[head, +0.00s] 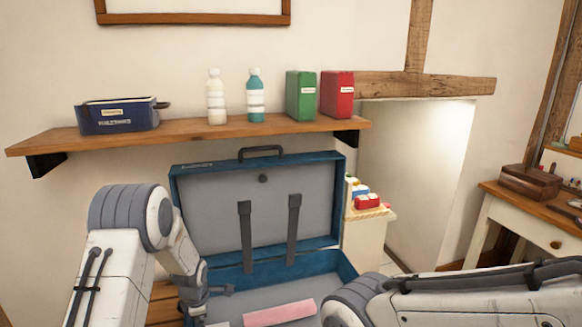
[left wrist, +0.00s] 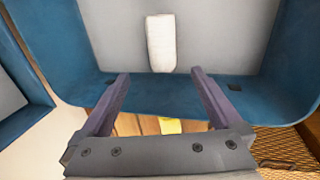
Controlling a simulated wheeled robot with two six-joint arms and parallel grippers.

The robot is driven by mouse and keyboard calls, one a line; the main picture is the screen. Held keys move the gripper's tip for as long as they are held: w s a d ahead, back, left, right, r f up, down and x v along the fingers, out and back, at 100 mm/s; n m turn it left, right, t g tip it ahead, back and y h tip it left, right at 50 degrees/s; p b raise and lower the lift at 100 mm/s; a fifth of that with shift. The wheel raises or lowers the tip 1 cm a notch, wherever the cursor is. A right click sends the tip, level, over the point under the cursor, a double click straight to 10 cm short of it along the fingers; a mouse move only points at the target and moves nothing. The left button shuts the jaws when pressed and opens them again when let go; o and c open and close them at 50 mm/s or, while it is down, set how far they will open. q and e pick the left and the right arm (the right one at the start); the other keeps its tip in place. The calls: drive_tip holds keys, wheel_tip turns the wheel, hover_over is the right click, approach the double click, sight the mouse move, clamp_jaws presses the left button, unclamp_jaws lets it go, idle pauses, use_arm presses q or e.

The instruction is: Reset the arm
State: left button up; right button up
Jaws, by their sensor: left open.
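My left arm comes in from the left in the head view, and its gripper (head: 212,291) hangs over the left edge of the open blue suitcase (head: 258,262). In the left wrist view the left gripper (left wrist: 160,75) has its two fingers spread with nothing between them. The suitcase's blue wall (left wrist: 150,97) passes beneath the fingers, and a white item (left wrist: 160,42) lies on the grey lining beyond them. A pink item (head: 280,313) lies inside the suitcase in the head view. My right arm crosses the lower right; its gripper is out of sight.
A wooden shelf (head: 190,135) above the suitcase holds a navy bin (head: 118,117), two bottles (head: 216,97) (head: 255,96), a green box (head: 300,95) and a red box (head: 337,94). A small cabinet (head: 368,243) with colourful items stands behind right. A desk (head: 535,205) stands far right.

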use_arm(q)
drive_tip(key=b+x, duration=0.2)
drive_tip(key=x, duration=0.3)
drive_tip(key=shift+f, duration=0.35)
drive_tip(key=shift+w+p+v, duration=0.2)
drive_tip(key=shift+p+v, duration=0.7)
drive_tip(key=shift+p, duration=0.1)
drive_tip(key=v, duration=0.2)
drive_tip(key=w+v, duration=0.1)
drive_tip(key=v, duration=0.1)
drive_tip(key=shift+a, duration=0.2)
drive_tip(key=s+d+r, duration=0.3)
drive_tip(key=d+r, duration=0.4)
drive_tip(key=d, duration=0.4)
drive_tip(key=shift+s+a+f+m+g+h+p, duration=0.15)
drive_tip(key=shift+s+a+m+h+p, duration=0.45)
drive_tip(key=shift+m, duration=1.7)
drive_tip(key=shift+s+a+r+m+g+h+p, duration=0.15)
drive_tip(key=shift+s+a+m+h, duration=0.45)
drive_tip(key=shift+m, duration=1.7)
drive_tip(key=shift+s+a+f+m+g+h+p, duration=0.1)
drive_tip(key=shift+s+a+m+g+h+p, duration=0.25)
drive_tip(key=shift+s+a+m, duration=1.25)
drive_tip(key=shift+w+d+m, duration=0.55)
drive_tip(key=shift+d+m, duration=0.25)
drive_tip(key=shift+d, duration=0.05)
drive_tip(key=shift+d, duration=0.1)
